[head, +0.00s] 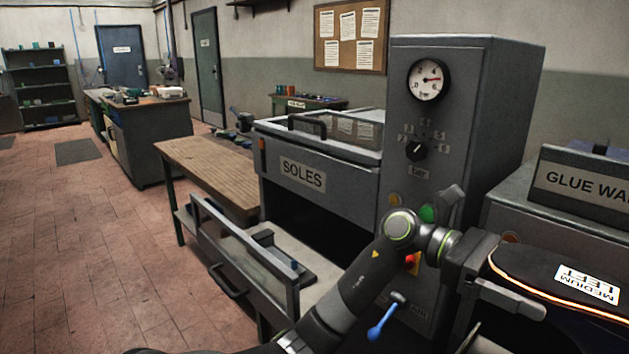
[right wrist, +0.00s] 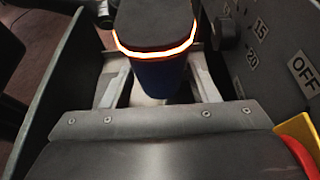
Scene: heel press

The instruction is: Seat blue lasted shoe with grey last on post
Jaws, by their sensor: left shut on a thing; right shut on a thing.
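A black sole face with an upside-down MEDIUM LEFT label (head: 588,284) and a glowing orange rim lies at the lower right of the head view, facing up. My left gripper (head: 490,283) is shut at its left end. In the right wrist view, the blue shoe (right wrist: 157,78) shows below a black sole with the same glowing rim. My right gripper (right wrist: 160,92) is shut on it, one grey finger on each side. The right gripper is outside the head view. I cannot make out the grey last or the post.
A tall grey press cabinet (head: 455,130) with a gauge and dial stands behind my left arm. The SOLES cabinet (head: 335,190) has an open glass-fronted drawer (head: 250,262). The glue warmer (head: 590,185) is at right. A panel marked OFF (right wrist: 290,70) rises close beside my right gripper.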

